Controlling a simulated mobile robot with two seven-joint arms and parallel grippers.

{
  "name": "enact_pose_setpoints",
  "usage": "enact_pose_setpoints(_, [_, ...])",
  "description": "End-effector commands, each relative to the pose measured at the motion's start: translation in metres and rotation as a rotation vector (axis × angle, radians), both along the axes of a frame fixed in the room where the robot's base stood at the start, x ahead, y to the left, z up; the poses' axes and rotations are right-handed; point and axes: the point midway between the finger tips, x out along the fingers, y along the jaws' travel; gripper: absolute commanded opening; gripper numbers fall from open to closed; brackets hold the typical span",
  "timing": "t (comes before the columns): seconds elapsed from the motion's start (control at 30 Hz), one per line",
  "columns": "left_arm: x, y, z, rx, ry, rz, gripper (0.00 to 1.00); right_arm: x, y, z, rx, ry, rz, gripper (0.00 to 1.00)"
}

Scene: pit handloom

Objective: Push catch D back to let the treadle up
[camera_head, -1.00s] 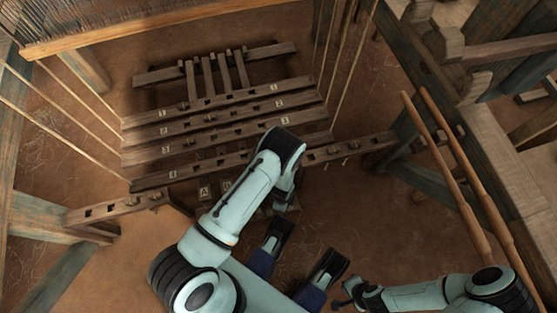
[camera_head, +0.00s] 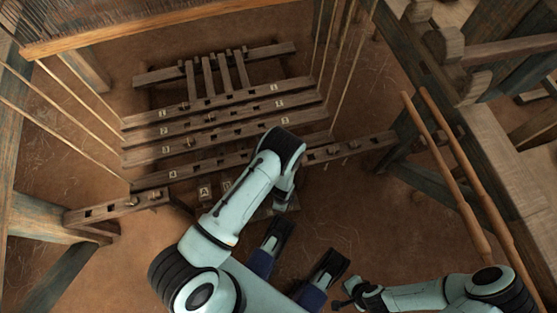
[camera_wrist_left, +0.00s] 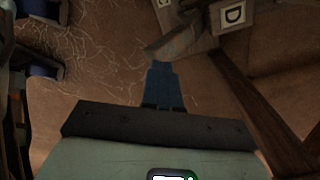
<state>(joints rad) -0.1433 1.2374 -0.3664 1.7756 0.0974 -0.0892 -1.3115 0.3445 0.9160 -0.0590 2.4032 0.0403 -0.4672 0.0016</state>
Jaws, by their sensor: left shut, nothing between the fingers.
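In the left wrist view a pale plate lettered D (camera_wrist_left: 232,15) sits on a wooden treadle end at the top. A blunt wooden piece (camera_wrist_left: 182,40) beside it reaches down to the tips of my left gripper (camera_wrist_left: 162,68). I cannot tell whether they touch. The lettered treadle ends (camera_head: 205,191) show there below the numbered bars, partly covered by my left arm. My right gripper (camera_head: 343,292) is low in the head view, away from the treadles; its fingers are too small to read.
Several numbered wooden bars (camera_head: 220,130) lie across the loom above the treadles. A notched crossbar (camera_head: 350,149) runs to the right-hand frame. Cords (camera_head: 345,65) hang at both sides. Two long sticks (camera_head: 450,165) lean on the right. Bare earth floor (camera_head: 385,225) lies between crossbar and right arm.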

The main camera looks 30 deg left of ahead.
Motion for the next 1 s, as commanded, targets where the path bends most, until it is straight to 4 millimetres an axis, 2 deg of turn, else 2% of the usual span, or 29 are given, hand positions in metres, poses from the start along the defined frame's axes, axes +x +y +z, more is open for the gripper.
enact_pose_setpoints(0.3, [0.0,0.0,0.0,0.0,0.0,0.0,0.0,0.0,0.0,0.0,0.0,0.0,0.0,0.0])
enact_pose_setpoints(0.67, [0.0,0.0,-0.018,0.001,0.001,0.0,0.0,0.002,0.0,-0.01,0.0,0.0,0.0,0.0])
enact_pose_setpoints(1.0, [-0.001,-0.001,-0.021,0.002,-0.002,0.001,0.0,0.002,0.0,-0.011,0.0,0.0,0.0,0.0])
